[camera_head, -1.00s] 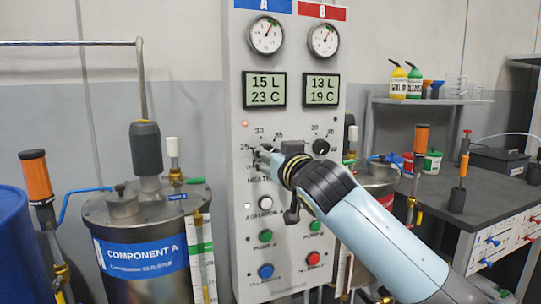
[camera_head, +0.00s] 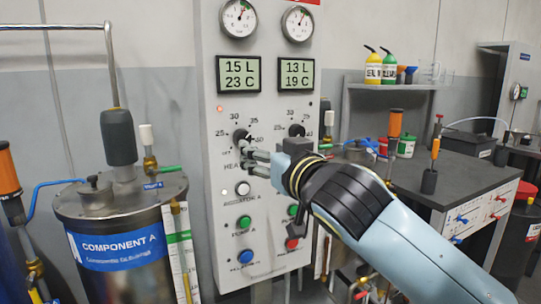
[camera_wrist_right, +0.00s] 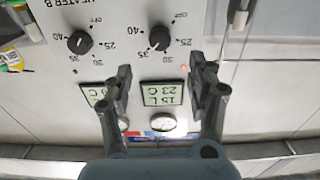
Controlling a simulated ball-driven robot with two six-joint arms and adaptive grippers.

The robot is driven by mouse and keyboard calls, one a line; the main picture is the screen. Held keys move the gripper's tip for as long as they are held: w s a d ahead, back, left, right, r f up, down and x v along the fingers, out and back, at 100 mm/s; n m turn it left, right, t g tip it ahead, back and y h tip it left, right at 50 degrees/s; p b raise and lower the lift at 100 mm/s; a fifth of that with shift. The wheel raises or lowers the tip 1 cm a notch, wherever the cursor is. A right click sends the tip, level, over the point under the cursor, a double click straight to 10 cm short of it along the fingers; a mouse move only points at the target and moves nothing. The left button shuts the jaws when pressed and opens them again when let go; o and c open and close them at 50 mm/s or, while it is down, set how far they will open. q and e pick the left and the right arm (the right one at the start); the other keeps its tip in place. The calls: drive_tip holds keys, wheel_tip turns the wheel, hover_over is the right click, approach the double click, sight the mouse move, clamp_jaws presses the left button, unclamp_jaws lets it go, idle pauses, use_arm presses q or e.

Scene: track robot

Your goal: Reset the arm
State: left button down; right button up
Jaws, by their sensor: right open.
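My right gripper (camera_head: 254,164) reaches in from the right in front of the control panel (camera_head: 210,180). Its fingers are apart and empty in the right wrist view (camera_wrist_right: 165,75). The black heater A knob (camera_head: 242,137) is just above and left of the fingertips in the head view. It also shows in the right wrist view (camera_wrist_right: 159,38), beyond the gap between the fingers and apart from them. The heater B knob (camera_head: 297,131) is to its right, above my wrist. My left gripper is in neither view.
The component A tank (camera_head: 115,210) stands left of the panel. A dark workbench (camera_head: 460,175) with an orange-handled tool (camera_head: 395,123) is on the right. A shelf (camera_head: 400,86) with bottles hangs behind. Gauges and displays (camera_head: 239,74) are above the knobs.

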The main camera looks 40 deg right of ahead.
drive_tip(key=shift+v, duration=1.05)
wheel_tip(320, 180, down, 30)
drive_tip(key=s+d+g+b, duration=0.1)
drive_tip(key=d+g+b, duration=0.15)
drive_tip(key=g, duration=0.35)
drive_tip(key=s+f+g+y+b, duration=0.1)
drive_tip(key=s+f, duration=0.2)
drive_tip(key=f, duration=0.3)
drive_tip(key=s+a+f+g, duration=0.1)
drive_tip(key=s+f, duration=0.2)
drive_tip(key=f, duration=0.4)
drive_tip(key=s+f+g+y+b, duration=0.1)
drive_tip(key=s+f+g, duration=0.1)
drive_tip(key=s+f, duration=0.3)
drive_tip(key=s+a+f+n+g, duration=0.1)
drive_tip(key=s+f+g, duration=0.1)
drive_tip(key=s+f, duration=0.5)
drive_tip(key=s+a+f+n+g+y, duration=0.1)
drive_tip(key=s+f, duration=0.6)
drive_tip(key=s, duration=0.7)
drive_tip(key=s+a+f+n+g, duration=0.1)
drive_tip(key=s+f+g, duration=0.2)
drive_tip(key=s+f, duration=0.5)
drive_tip(key=s, duration=0.2)
drive_tip(key=shift+s+a+g+y+b, duration=0.3)
drive_tip(key=shift+s+a+b, duration=0.05)
drive_tip(key=shift+a, duration=0.05)
